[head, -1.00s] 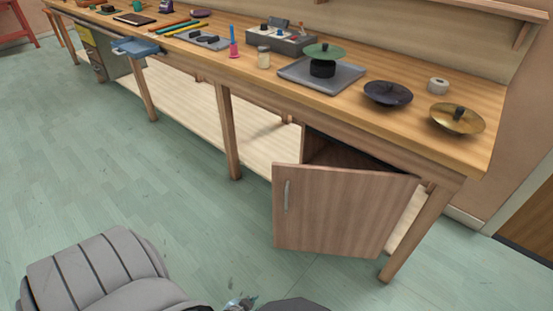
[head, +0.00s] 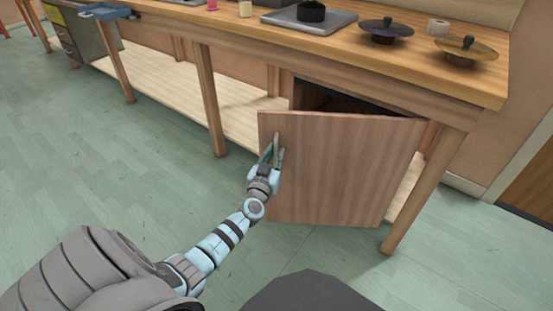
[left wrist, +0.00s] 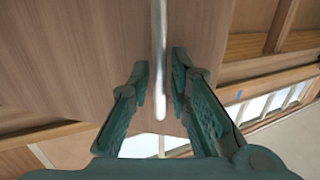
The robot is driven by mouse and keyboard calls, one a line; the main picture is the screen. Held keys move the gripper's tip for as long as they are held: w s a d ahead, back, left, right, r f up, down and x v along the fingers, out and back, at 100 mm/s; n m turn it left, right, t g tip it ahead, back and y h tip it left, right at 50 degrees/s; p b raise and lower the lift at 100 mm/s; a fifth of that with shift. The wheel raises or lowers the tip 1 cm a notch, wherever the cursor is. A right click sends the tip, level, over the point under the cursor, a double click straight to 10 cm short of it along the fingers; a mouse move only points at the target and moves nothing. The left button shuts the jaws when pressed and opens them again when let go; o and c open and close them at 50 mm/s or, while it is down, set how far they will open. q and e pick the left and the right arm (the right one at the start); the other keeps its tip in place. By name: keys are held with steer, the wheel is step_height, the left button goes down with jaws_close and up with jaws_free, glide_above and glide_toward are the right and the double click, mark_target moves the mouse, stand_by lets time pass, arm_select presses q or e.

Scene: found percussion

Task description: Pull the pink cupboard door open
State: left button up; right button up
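The pinkish-brown wooden cupboard door (head: 345,165) stands ajar under the bench, hinged at its right, with a dark gap into the cupboard (head: 320,97) above and behind it. Its upright grey handle is near the door's left edge. My left gripper (head: 273,152) is at that handle and partly hides it. In the left wrist view, the handle (left wrist: 160,60) hangs between the two green fingers of the left gripper (left wrist: 163,80), which are apart with a gap on each side. The door's surface (left wrist: 80,60) fills the left of that view. My right gripper is not in view.
The wooden bench (head: 400,70) runs above the door, with a leg (head: 425,195) at its right and another leg (head: 210,100) left of the door. A dark cymbal (head: 385,30) and a brass cymbal (head: 466,48) are on top. The green floor (head: 130,180) in front is clear.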

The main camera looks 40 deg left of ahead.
arm_select(q)
steer(key=shift+w+a, duration=0.15)
steer(key=shift+w, duration=0.3)
jaws_close()
steer(key=shift+s, duration=0.1)
